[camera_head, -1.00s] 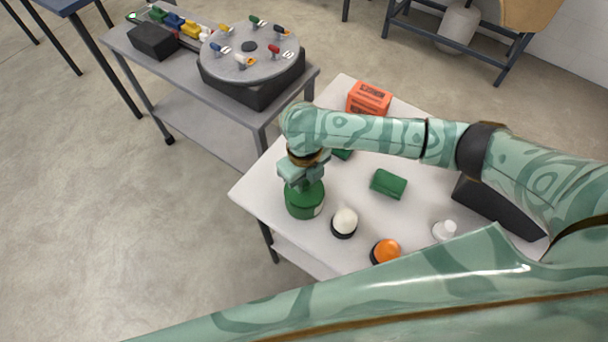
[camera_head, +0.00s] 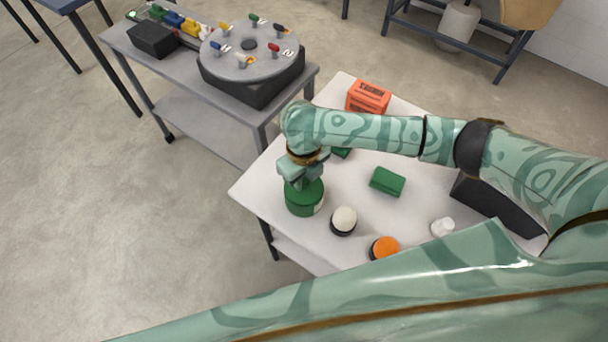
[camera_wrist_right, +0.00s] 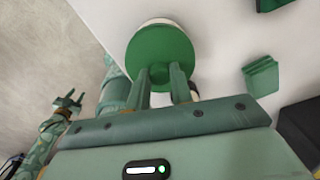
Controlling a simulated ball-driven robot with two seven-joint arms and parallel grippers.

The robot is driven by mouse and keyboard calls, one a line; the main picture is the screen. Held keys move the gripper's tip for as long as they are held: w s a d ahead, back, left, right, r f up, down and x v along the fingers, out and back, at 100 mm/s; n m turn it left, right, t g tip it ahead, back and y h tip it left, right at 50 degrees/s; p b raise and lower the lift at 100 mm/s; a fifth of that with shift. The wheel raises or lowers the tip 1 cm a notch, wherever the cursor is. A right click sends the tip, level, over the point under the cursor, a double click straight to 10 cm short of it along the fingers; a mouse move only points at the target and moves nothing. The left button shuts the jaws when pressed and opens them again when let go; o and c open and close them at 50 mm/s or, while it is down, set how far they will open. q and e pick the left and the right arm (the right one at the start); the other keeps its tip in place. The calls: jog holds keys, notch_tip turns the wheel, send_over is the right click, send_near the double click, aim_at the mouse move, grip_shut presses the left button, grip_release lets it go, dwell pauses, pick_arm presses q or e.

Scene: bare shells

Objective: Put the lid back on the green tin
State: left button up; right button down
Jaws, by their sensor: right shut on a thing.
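The green tin (camera_head: 300,208) stands upright near the left corner of the white table, with a pale patch on its side. My right gripper (camera_head: 301,181) is directly above it, pointing down. In the right wrist view its two fingers (camera_wrist_right: 162,84) are shut on the knob of the round green lid (camera_wrist_right: 160,46). The lid is at the top of the tin; I cannot tell whether it is fully seated, and it hides most of the tin in that view. My left gripper (camera_wrist_right: 69,102) shows small at the left of the wrist view, its fingers apart and empty.
On the white table (camera_head: 262,190) are a white-domed piece (camera_head: 344,220), an orange-topped piece (camera_head: 385,248), a green block (camera_head: 387,181), a small white item (camera_head: 443,227) and an orange box (camera_head: 368,97). A grey table (camera_head: 190,60) holds a round turntable (camera_head: 249,52).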

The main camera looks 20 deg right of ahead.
jog(key=shift+f+p, duration=0.15)
jog(key=shift+p, duration=0.65)
dwell(1.5)
dwell(0.4)
jog(key=c, duration=0.7)
grip_release()
notch_tip(320, 180, up, 7)
jog(key=p, duration=0.7)
jog(key=shift+p, duration=0.3)
grip_shut()
